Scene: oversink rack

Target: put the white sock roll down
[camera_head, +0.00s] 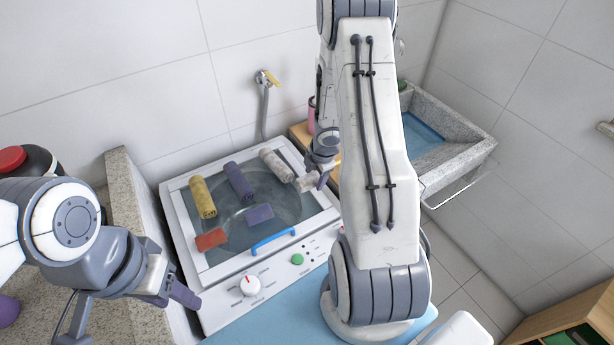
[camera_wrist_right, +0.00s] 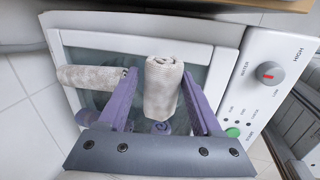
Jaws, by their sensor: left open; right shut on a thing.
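A white sock roll (camera_wrist_right: 162,92) stands between the two purple fingers of my right gripper (camera_wrist_right: 160,76), which is shut on it. In the head view the held roll (camera_head: 307,182) is over the right part of the washing machine's glass lid (camera_head: 235,232); I cannot tell whether it touches the glass. Another white roll (camera_head: 276,165) lies just left of it on the lid, and shows at left in the wrist view (camera_wrist_right: 90,77). My left gripper (camera_head: 172,287) is open and empty at the machine's front left corner, apart from the rolls.
A yellow roll (camera_head: 202,197) and a purple roll (camera_head: 240,181) lie further left on the lid. A blue handle (camera_head: 273,241) edges the lid. A stone sink (camera_head: 445,140) stands right.

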